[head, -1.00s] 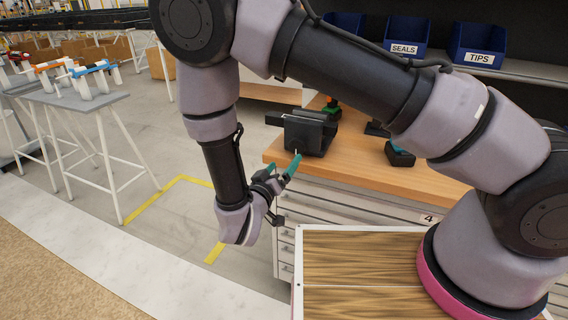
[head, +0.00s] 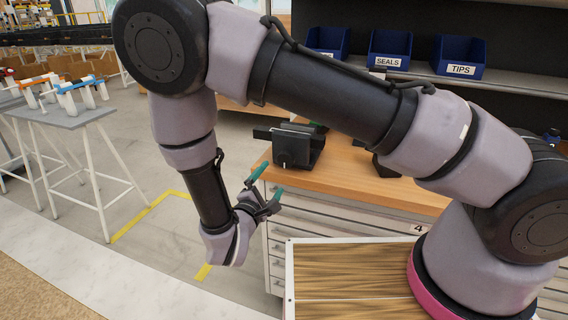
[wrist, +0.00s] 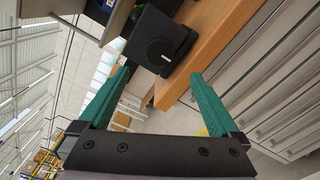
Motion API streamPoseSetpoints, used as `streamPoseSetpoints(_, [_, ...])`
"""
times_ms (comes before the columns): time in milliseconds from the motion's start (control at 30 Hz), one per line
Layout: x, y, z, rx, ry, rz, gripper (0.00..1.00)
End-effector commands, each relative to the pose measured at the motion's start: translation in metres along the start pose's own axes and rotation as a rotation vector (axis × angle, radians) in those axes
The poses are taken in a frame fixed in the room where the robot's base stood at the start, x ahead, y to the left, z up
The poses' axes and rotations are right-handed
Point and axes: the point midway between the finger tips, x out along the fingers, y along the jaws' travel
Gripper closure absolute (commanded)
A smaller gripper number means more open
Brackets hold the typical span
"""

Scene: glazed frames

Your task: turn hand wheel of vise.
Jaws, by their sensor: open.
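The black vise (head: 297,148) stands at the near left corner of the wooden bench top. In the wrist view, the vise (wrist: 178,32) shows a dark square face with a round boss (wrist: 159,49). A small pale piece (head: 284,163) shows low on its near side in the head view.
The bench top (head: 345,182) has drawers (head: 330,222) below. Dark tools stand right of the vise, partly behind my arm. Blue bins (head: 390,50) sit on a shelf behind. A grey table (head: 62,114) stands at left, with open floor between.

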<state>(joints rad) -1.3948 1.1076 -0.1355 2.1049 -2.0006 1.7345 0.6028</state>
Motion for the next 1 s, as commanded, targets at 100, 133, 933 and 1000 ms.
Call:
streamPoseSetpoints(100, [-0.002,0.0,0.0,-0.336,0.0,0.001,0.01])
streamPoseSetpoints(133, [-0.003,0.0,-0.001,-0.421,0.0,0.002,0.01])
streamPoseSetpoints(933, [0.053,-0.002,0.001,-1.087,-0.005,-0.004,0.01])
streamPoseSetpoints(1000, [0.066,-0.002,0.0,-1.086,-0.004,-0.004,0.01])
